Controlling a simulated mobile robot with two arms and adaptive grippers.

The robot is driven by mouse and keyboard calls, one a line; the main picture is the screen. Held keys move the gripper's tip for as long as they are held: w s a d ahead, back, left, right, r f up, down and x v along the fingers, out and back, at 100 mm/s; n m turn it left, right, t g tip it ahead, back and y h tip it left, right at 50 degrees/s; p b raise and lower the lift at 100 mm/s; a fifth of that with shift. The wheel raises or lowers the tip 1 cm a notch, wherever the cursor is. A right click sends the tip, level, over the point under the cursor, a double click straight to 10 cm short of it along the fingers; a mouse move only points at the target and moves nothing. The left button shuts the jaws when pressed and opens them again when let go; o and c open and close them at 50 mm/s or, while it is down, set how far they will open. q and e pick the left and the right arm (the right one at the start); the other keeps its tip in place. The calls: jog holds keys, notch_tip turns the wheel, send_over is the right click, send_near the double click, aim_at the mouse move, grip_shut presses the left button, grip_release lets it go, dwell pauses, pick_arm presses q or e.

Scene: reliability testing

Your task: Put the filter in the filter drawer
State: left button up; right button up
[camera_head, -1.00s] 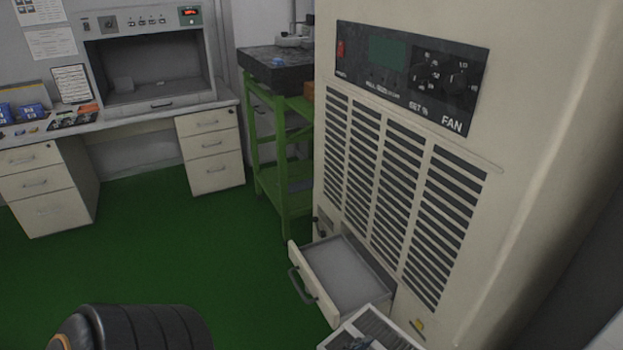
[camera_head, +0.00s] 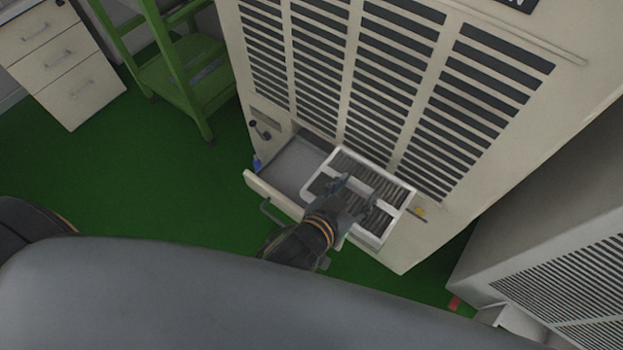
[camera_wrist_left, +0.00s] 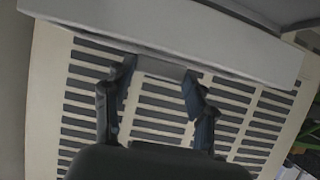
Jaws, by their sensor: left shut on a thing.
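The filter (camera_head: 366,168) is a white frame with grey pleats and a crossbar. My left gripper (camera_head: 353,192) is shut on it from above, near its middle. The filter overlaps the right part of the open filter drawer (camera_head: 290,163) in the head view. I cannot tell whether it rests on the drawer's rim or hangs above it. The drawer's left part shows a bare, empty floor. In the left wrist view the gripper's two dark fingers (camera_wrist_left: 158,88) reach a pale bar, with slats behind. My right gripper is not in view.
The beige cabinet (camera_head: 410,130) with slatted vents stands right behind the drawer. A green cart (camera_head: 180,75) and a white drawer unit (camera_head: 65,65) are at the upper left. A grey vented box (camera_head: 560,240) is at the lower right. Green floor (camera_head: 180,175) is free left of the drawer.

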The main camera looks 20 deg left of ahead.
aim_at(323, 174)
pick_arm(q)
jog(key=w+a+f, duration=0.1)
jog(key=a, duration=0.1)
jog(key=w+a+f, duration=0.1)
jog(key=w+a, duration=0.1)
jog(key=a, duration=0.1)
jog(key=w+a+f, duration=0.1)
jog(key=a+f, duration=0.1)
jog(key=shift+w+a+p, duration=0.3)
jog(key=shift+a+p, duration=0.05)
jog(key=shift+a, duration=0.05)
jog(key=a+f, duration=0.1)
jog(key=w+a+f, duration=0.1)
jog(key=f, duration=0.1)
jog(key=w+a+f, duration=0.1)
jog(key=f, duration=0.1)
jog(key=shift+a+f+b, duration=0.1)
jog(key=shift+f+b, duration=0.05)
jog(key=shift+b, duration=0.15)
jog(key=shift+a+f, duration=0.2)
jog(key=shift+f, duration=1.6)
jog(key=shift+f, duration=0.15)
jog(key=o, duration=1.3)
